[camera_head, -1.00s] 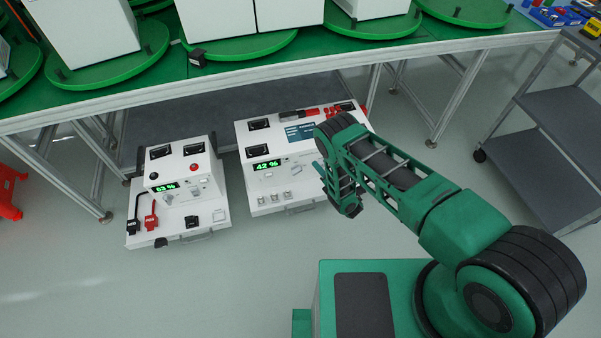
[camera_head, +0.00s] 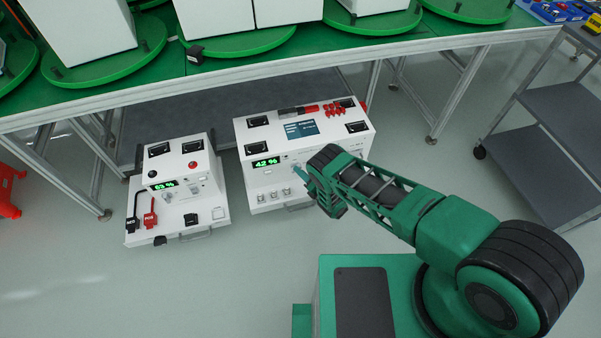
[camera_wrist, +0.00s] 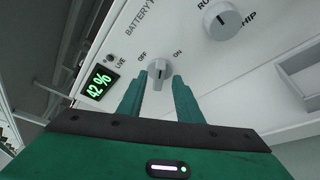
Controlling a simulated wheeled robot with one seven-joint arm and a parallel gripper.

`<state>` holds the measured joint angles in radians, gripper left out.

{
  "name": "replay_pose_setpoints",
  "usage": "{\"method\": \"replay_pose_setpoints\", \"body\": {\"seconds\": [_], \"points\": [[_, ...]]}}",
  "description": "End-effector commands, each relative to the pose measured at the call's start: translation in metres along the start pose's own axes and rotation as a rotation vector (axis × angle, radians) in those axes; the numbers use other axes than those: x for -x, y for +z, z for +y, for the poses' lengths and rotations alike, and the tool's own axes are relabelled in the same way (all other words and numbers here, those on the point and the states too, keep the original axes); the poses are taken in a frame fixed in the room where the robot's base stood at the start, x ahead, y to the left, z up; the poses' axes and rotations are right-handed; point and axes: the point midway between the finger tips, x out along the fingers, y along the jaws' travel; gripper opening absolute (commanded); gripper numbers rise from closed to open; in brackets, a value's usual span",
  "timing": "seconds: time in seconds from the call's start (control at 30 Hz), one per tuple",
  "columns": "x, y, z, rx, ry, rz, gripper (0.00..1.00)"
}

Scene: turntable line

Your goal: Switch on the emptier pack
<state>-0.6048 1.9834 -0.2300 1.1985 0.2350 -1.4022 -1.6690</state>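The pack reading 42 % (camera_head: 302,152) is the wider white box on the floor, right of the pack reading 63 % (camera_head: 180,172). My gripper (camera_head: 304,176) is at the 42 % pack's front panel. In the wrist view the 42 % display (camera_wrist: 98,86) is lit green and the LIVE lamp (camera_wrist: 109,59) looks dark. A small grey knob (camera_wrist: 159,69) sits below the OFF and ON marks; its exact setting is hard to read. My gripper (camera_wrist: 160,84) is open, one finger on each side of this knob, with small gaps visible.
A larger RUN/SHIP knob (camera_wrist: 222,21) and a recessed handle (camera_wrist: 300,72) are close to the right of my fingers. The green-topped turntable bench (camera_head: 330,53) overhangs behind the packs. A grey cart (camera_head: 545,140) stands at right. The floor in front is clear.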

Motion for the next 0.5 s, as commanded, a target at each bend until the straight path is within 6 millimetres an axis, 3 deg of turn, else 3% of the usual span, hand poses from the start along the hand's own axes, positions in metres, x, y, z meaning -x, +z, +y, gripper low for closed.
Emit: {"method": "replay_pose_setpoints", "body": {"seconds": [0.2,0.5], "points": [[-0.015,0.0,0.0,0.0,0.001,0.001,0.32],[-0.016,0.0,0.0,0.0,0.0,0.001,0.32]]}}
